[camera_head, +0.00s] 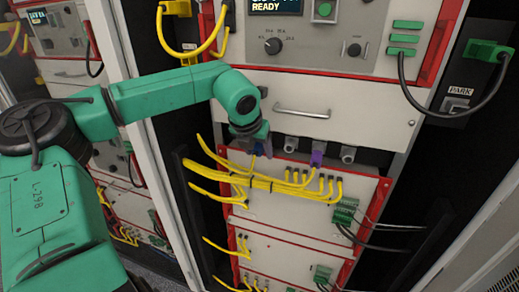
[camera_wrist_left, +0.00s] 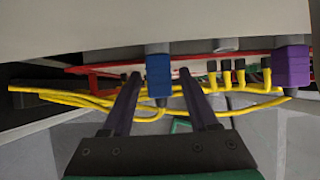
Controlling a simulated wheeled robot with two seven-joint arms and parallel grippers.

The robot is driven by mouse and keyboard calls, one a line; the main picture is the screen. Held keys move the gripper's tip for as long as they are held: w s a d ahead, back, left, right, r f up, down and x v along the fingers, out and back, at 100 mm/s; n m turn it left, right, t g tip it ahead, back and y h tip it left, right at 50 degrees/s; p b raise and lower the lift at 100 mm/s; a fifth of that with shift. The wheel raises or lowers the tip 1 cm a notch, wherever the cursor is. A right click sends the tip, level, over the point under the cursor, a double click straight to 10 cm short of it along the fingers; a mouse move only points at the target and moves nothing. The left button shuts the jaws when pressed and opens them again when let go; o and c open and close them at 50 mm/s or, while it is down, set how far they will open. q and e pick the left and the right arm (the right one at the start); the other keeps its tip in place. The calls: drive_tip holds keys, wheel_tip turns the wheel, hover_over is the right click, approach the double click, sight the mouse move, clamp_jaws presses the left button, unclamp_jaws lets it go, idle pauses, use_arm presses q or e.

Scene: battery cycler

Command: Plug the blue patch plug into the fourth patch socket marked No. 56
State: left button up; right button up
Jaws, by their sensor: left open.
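The blue patch plug (camera_wrist_left: 158,76) hangs below a grey socket end at the panel's lower edge, between my left fingers in the left wrist view. In the head view the blue plug (camera_head: 266,149) is partly hidden by my left gripper (camera_head: 258,146). My left gripper (camera_wrist_left: 160,74) is open, one finger on each side of the plug, with gaps showing. Bare grey patch sockets stand at the middle (camera_head: 291,143) and far right (camera_head: 347,154) of the row. No No. 56 marking is readable. My right gripper is not in view.
A purple plug (camera_head: 317,158) sits between the two bare sockets; it also shows in the left wrist view (camera_wrist_left: 291,68). Yellow cables (camera_head: 265,184) run just below the row. A drawer handle (camera_head: 302,112) is above. A green plug with black cable (camera_head: 489,50) is at right.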

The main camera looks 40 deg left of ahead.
use_arm(q)
drive_tip(key=c, duration=0.9)
drive_tip(key=shift+s+d+f+b, duration=0.1)
drive_tip(key=shift+s+f+b, duration=0.1)
drive_tip(key=shift+b, duration=0.15)
drive_tip(key=shift+c, duration=0.2)
drive_tip(key=shift+s+d+r+b, duration=0.2)
drive_tip(key=shift+s+b, duration=0.25)
drive_tip(key=shift+s, duration=0.3)
drive_tip(key=s+b, duration=0.1)
drive_tip(key=s+d+b, duration=0.1)
drive_tip(key=s, duration=0.1)
drive_tip(key=s+b, duration=0.1)
drive_tip(key=b, duration=0.1)
drive_tip(key=shift+s+d, duration=0.15)
drive_tip(key=shift+d, duration=0.15)
